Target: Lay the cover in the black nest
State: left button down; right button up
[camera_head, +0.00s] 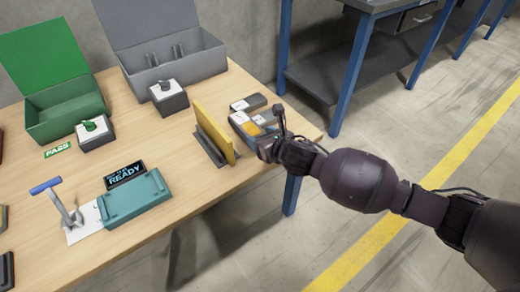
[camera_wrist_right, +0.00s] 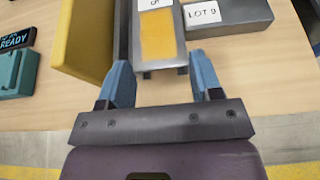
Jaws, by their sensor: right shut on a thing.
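The gripper is shut on this piece, which is low over or on the table. I cannot tell for sure whether it is the cover. A black holder (camera_head: 6,270) is cut off at the left edge; I cannot confirm that it is the nest. My left gripper is not in view.
An upright yellow plate (camera_head: 215,130) in a grey stand is left of the gripper. A dark block labelled LOT 9 (camera_wrist_right: 232,18) lies to the right. A teal fixture (camera_head: 135,203), a toggle clamp (camera_head: 68,212), and open green (camera_head: 65,122) and grey (camera_head: 180,65) boxes share the table.

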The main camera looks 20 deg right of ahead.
jog(key=shift+f, duration=0.7)
notch_tip(320, 180, down, 4)
jog(key=shift+s+r+b, duration=0.1)
jog(key=shift+b, duration=0.85)
jog(key=shift+r, duration=0.25)
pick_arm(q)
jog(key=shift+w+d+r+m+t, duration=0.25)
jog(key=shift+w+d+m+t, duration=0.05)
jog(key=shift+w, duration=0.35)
pick_arm(e)
jog(key=shift+f, duration=0.15)
jog(key=o, duration=1.2)
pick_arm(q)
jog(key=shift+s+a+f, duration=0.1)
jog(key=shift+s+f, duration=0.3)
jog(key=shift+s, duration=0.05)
